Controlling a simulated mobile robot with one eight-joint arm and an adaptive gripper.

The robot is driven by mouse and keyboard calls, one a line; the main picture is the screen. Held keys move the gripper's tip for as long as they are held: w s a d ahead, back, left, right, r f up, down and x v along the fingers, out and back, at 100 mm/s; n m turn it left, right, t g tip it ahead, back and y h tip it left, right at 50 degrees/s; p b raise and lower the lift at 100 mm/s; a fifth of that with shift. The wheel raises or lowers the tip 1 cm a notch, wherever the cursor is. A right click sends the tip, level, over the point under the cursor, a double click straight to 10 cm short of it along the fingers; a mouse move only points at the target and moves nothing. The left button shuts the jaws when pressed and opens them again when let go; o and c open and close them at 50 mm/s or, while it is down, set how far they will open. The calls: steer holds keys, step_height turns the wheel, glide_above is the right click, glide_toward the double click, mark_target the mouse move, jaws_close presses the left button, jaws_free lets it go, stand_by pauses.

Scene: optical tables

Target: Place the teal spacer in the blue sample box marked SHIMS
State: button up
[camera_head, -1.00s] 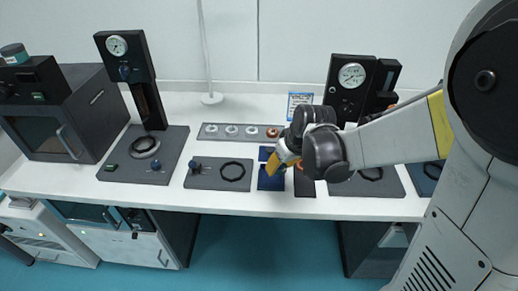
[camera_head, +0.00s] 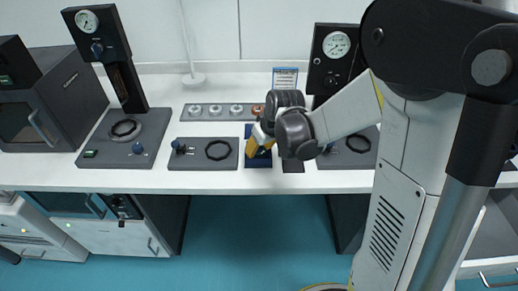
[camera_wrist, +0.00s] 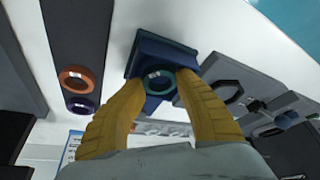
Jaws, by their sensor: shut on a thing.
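My gripper (camera_wrist: 154,92) shows two yellow fingers in the wrist view, closed on the teal spacer (camera_wrist: 157,80), a small ring between the fingertips. The blue sample box (camera_wrist: 150,42) lies directly beyond the fingertips, and the spacer appears over or inside it; I cannot tell whether it touches the bottom. In the head view, my gripper (camera_head: 259,147) is at the blue box (camera_head: 258,162) on the front part of the table and covers part of it. The spacer is hidden there. No SHIMS marking is legible.
A grey plate with a black ring (camera_head: 218,150) is to the left. A strip with several rings (camera_head: 215,111) is behind. Gauge stands flank the area.

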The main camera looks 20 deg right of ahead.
steer(key=shift+s+f+b, duration=0.35)
steer(key=shift+f, duration=0.3)
jaws_close()
steer(key=o, duration=1)
jaws_free()
steer(key=shift+o, duration=0.2)
steer(key=shift+r+p, duration=0.3)
steer(key=w+p+v, duration=0.1)
steer(key=p+v, duration=0.5)
steer(key=v, duration=0.5)
steer(key=s+r+m+t, duration=0.1)
steer(key=s+r, duration=0.4)
steer(key=s, duration=0.3)
steer(key=s+a+r+m+t+h, duration=0.1)
steer(key=s+r+m, duration=0.1)
steer(key=s+r, duration=0.2)
steer(key=shift+s+a+r+t, duration=0.2)
steer(key=shift+s+r+t, duration=0.15)
steer(key=shift+s, duration=1.55)
